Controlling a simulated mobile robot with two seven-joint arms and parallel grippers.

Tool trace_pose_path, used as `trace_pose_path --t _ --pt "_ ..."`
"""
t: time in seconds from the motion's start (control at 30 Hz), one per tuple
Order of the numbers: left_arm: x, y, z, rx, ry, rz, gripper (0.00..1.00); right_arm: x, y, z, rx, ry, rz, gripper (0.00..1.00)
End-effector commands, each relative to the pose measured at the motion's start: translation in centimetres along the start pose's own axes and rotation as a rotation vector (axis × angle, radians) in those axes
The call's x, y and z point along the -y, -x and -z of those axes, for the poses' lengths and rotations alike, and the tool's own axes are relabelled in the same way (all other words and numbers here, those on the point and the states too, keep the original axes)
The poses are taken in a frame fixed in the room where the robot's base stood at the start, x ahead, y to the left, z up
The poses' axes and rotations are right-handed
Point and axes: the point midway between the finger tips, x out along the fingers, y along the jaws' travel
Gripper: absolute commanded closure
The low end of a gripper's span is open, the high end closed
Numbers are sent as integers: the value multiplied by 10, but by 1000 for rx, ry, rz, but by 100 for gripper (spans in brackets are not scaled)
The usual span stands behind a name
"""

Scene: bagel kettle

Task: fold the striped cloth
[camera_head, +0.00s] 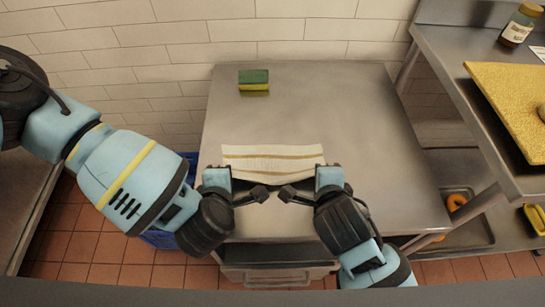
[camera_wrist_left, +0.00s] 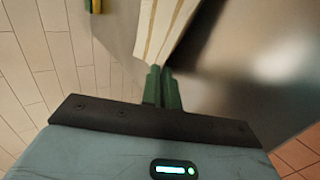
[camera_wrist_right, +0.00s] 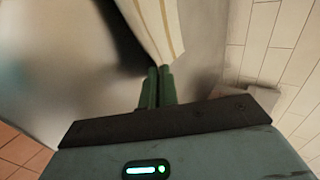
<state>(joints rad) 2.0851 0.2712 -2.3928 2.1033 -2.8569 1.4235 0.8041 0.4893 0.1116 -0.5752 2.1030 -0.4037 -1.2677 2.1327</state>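The striped cloth (camera_head: 272,160), cream with tan stripes, lies near the front middle of the metal table. Its near edge hangs between my two grippers and looks raised, with dark shadow beside it in the wrist views. My left gripper (camera_wrist_left: 161,72) has its green fingers together at one near corner of the cloth (camera_wrist_left: 165,30). My right gripper (camera_wrist_right: 158,72) has its fingers together at the other near corner of the cloth (camera_wrist_right: 155,28).
A green and yellow sponge (camera_head: 254,82) lies at the table's back left. The metal table (camera_head: 340,110) is clear behind and right of the cloth. A higher metal shelf (camera_head: 450,60) at right holds a jar (camera_head: 518,28) and a yellow board (camera_head: 510,90). A blue crate (camera_head: 160,238) stands below left.

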Motion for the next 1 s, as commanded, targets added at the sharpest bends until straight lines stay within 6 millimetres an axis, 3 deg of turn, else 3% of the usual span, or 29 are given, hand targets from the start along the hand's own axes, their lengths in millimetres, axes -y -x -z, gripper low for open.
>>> trace_pose_path --t 0.67,0.9,1.0 --pt "3 0 5 -3 0 -58 100 -7 2 0 -1 2 49 100" --pt "4 0 5 -3 0 -58 68 -7 2 0 -1 2 49 68" --pt "4 0 5 -3 0 -57 60 -7 2 0 -1 3 49 60"
